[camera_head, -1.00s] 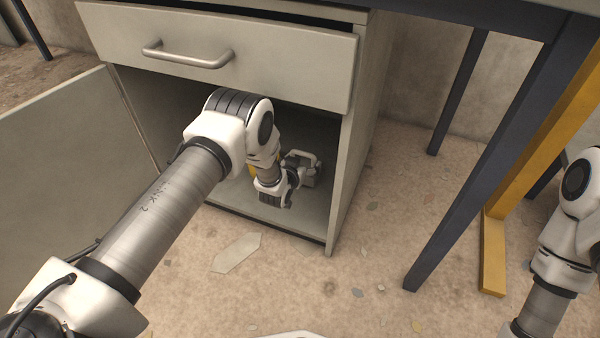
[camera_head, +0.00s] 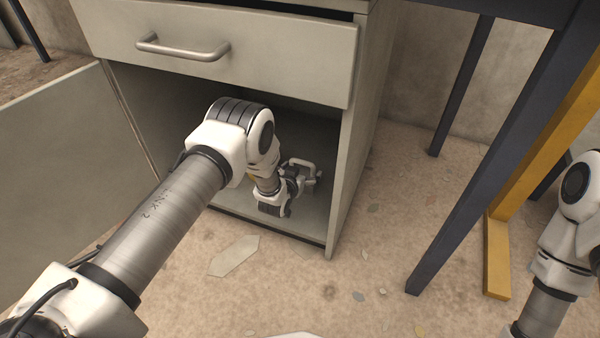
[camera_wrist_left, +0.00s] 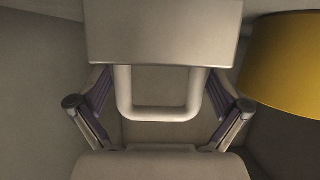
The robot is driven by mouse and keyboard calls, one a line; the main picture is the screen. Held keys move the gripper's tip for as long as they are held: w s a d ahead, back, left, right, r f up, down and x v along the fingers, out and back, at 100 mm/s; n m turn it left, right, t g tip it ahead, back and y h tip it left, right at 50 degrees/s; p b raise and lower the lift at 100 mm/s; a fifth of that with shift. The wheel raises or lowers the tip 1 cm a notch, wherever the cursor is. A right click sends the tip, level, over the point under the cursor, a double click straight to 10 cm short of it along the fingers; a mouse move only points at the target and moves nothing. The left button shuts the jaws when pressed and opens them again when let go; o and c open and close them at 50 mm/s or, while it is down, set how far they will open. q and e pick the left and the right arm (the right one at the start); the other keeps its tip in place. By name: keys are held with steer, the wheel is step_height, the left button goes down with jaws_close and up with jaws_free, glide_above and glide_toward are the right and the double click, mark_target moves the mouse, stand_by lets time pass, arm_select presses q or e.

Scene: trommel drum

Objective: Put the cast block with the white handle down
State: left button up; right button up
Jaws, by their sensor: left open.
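The cast block (camera_wrist_left: 165,32) is a pale grey box at the top of the left wrist view, with a U-shaped white handle (camera_wrist_left: 160,114) on the side toward my gripper. In the head view the block (camera_head: 311,178) is inside the low cabinet near its right wall, partly hidden by my gripper. It appears to be on the cabinet floor. My left gripper (camera_wrist_left: 160,88) is open, one finger on each side of the handle, with gaps between fingers and handle. In the head view the left gripper (camera_head: 294,182) reaches through the cabinet's open front. My right gripper is out of view.
A yellow round object (camera_wrist_left: 290,62) is close beside the block in the left wrist view. The cabinet (camera_head: 347,190) has a drawer (camera_head: 270,55) above the opening and an open door (camera_head: 70,165) at left. A dark table leg (camera_head: 480,165) and yellow post (camera_head: 497,250) stand right.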

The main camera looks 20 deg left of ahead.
arm_select(q)
steer(key=p+v, duration=0.6)
steer(key=v, duration=0.6)
steer(key=shift+p, duration=0.35)
steer(key=shift+r, duration=0.1)
